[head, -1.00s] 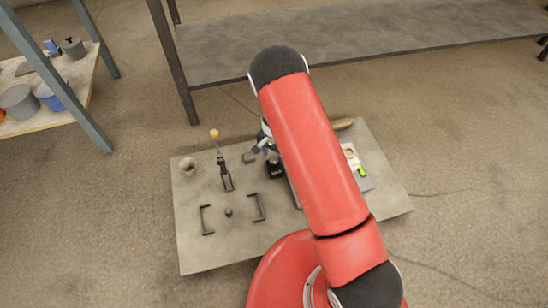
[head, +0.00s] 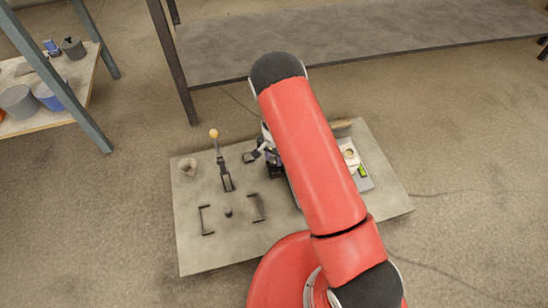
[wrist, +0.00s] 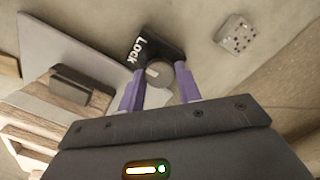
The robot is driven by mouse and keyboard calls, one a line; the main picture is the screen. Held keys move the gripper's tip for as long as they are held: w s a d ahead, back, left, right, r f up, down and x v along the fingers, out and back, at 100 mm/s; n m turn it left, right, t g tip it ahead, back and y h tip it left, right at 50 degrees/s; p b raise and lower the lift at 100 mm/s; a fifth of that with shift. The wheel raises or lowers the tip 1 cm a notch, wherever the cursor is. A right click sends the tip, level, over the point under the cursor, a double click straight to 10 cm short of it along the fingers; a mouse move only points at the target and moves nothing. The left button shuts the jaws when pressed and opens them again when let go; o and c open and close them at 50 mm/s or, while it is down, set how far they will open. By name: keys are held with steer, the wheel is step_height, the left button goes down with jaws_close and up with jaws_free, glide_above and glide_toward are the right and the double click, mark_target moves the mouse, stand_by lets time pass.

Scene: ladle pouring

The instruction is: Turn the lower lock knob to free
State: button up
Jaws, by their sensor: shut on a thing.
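The lock housing is a black block marked LOCK (wrist: 137,50) in the wrist view, with a round grey lock knob (wrist: 157,72) on it. My gripper (wrist: 159,88) has its two purple fingers on either side of the knob and is shut on it. The knob's exact turn angle cannot be read. In the head view the black housing (head: 276,172) is partly hidden by my red arm, and my gripper (head: 270,157) is mostly covered there.
A small dotted grey block (wrist: 236,35) lies near the housing. A shelf (head: 75,90) stands at the left.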

mark_target(274, 160)
steer(key=n+b, duration=0.2)
steer(key=n, duration=0.2)
steer(key=shift+f, duration=0.1)
steer(key=n+b, duration=0.1)
steer(key=n, duration=0.3)
steer(key=shift+n, duration=0.3)
steer(key=n+b, duration=0.1)
steer(key=n, duration=0.8)
stand_by(0.6)
steer(key=o, duration=1)
steer(key=shift+r+p, duration=0.55)
steer(key=shift+r, duration=3.45)
